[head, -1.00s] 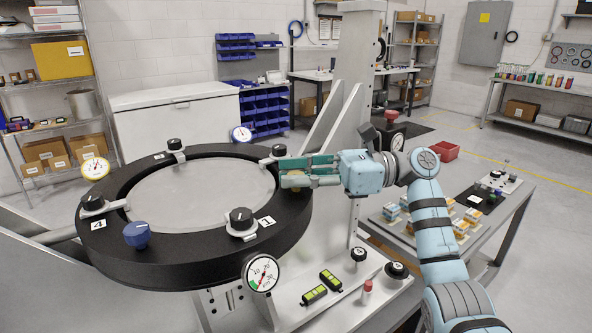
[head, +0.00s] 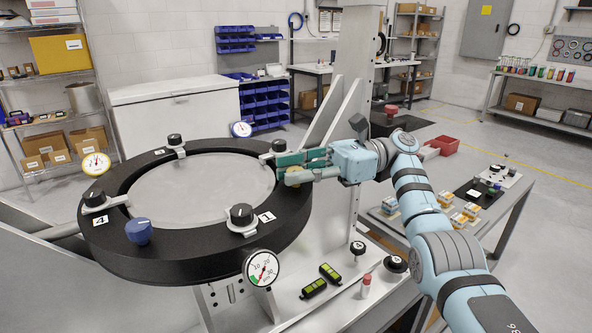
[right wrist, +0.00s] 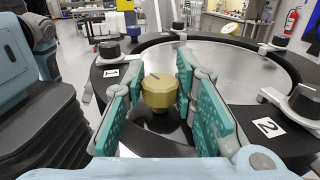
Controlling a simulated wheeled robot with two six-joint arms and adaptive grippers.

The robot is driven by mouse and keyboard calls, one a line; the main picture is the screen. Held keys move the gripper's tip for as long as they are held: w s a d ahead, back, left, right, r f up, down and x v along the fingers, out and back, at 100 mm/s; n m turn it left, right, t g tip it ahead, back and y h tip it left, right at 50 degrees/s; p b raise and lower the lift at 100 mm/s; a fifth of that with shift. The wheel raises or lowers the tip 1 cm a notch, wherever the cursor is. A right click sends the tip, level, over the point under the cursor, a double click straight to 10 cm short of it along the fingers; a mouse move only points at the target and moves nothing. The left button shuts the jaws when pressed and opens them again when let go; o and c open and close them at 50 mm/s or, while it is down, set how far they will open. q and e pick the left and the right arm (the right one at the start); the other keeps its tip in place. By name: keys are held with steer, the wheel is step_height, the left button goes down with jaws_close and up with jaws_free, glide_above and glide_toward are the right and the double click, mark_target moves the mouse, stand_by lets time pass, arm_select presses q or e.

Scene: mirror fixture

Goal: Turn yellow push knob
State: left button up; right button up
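The yellow push knob (right wrist: 160,92) is a faceted brass-yellow knob with a dark line on top, standing on the black ring (right wrist: 150,138). In the head view it is mostly hidden behind the fingers of my right gripper (head: 304,167) at the ring's right side. In the right wrist view the green-padded fingers of my right gripper (right wrist: 160,98) are open, one on each side of the knob. Small gaps seem to show between pads and knob. The blue knob (head: 138,231) stands at the ring's front left. My left gripper is not in view.
Several black-knobbed clamps sit around the ring, one (head: 241,221) at the front right and one (head: 279,151) close behind my right fingers. A dial gauge (head: 262,268) hangs at the ring's front edge. A grey upright (head: 355,125) stands behind my right gripper.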

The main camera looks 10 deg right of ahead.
steer(key=o, duration=0.4)
step_height(320, 180, up, 10)
steer(key=shift+s+r, duration=0.1)
steer(key=shift+s, duration=0.05)
